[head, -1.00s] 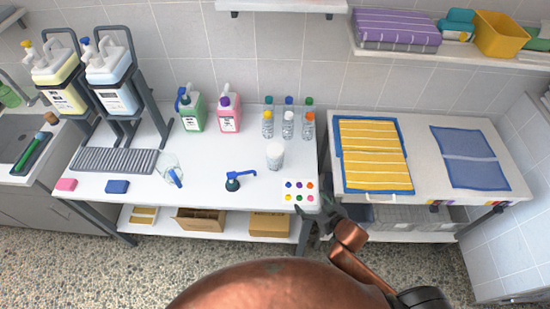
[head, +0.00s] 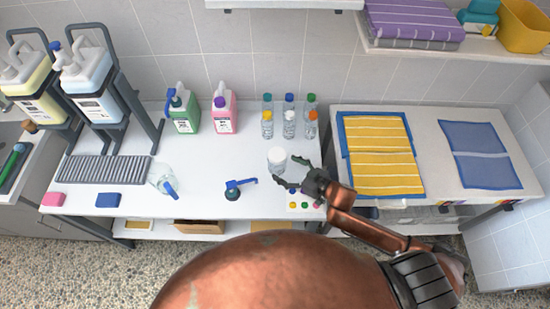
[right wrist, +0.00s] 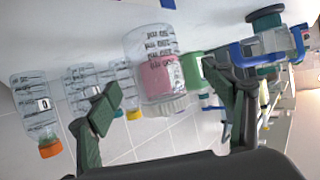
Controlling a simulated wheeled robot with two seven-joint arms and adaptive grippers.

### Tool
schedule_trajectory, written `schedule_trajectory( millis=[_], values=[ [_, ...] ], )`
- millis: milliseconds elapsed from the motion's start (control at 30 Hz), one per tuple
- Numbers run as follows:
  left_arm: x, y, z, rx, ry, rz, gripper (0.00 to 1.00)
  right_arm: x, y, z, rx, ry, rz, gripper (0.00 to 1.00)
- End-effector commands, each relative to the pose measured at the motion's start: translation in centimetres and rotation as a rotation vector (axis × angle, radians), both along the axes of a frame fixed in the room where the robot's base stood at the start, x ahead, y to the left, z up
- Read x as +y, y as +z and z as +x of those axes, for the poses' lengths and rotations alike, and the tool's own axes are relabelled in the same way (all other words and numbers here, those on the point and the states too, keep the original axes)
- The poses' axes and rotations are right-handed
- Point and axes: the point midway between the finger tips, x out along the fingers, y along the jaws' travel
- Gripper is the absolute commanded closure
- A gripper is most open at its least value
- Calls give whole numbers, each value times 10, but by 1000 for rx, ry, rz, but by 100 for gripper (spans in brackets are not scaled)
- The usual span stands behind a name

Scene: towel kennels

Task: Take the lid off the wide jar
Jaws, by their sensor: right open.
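The wide jar (head: 277,167), clear with printed markings, stands upright on the white table with its white lid (head: 277,154) on top. In the right wrist view the jar (right wrist: 150,50) appears upside down, with the lid (right wrist: 165,108) toward my gripper. My right gripper (head: 291,174) is open and empty, just to the right and front of the jar in the head view. In the right wrist view its two fingers (right wrist: 163,95) stand apart on either side of the lid, and I see no clear contact. My left gripper is not in view.
Several small bottles (head: 290,122) with coloured caps stand behind the jar. A blue pump head (head: 237,188) lies to its left, and a dotted card (head: 303,200) lies in front. A clear spray bottle (head: 161,179) is farther left. Yellow striped towel (head: 380,155) is at right.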

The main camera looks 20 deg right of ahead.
Motion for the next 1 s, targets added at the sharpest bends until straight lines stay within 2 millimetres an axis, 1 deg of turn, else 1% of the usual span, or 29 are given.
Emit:
schedule_trajectory(
  millis=[33, 200, 300, 400, 500, 633, 700, 767, 867, 1000],
  values=[
    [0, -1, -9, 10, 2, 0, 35, 2, -2, 5, -1, -2, 0, 25],
    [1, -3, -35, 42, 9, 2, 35, 9, -8, 20, -2, -4, -1, 25],
    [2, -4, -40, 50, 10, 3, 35, 14, -12, 35, -2, -2, -2, 25],
    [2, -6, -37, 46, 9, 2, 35, 22, -17, 46, -1, -2, 1, 25],
    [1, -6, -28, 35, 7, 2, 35, 26, -21, 53, 1, -1, 0, 25],
    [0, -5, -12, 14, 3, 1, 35, 28, -22, 55, 1, 0, -1, 25],
    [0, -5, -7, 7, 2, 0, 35, 28, -22, 55, 1, 0, -1, 25],
    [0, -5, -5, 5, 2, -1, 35, 28, -22, 55, 1, 0, -1, 25],
    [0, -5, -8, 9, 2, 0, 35, 28, -22, 55, 1, 0, -1, 31],
    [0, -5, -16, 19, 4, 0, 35, 28, -22, 55, 1, 0, -1, 40]
  ],
)
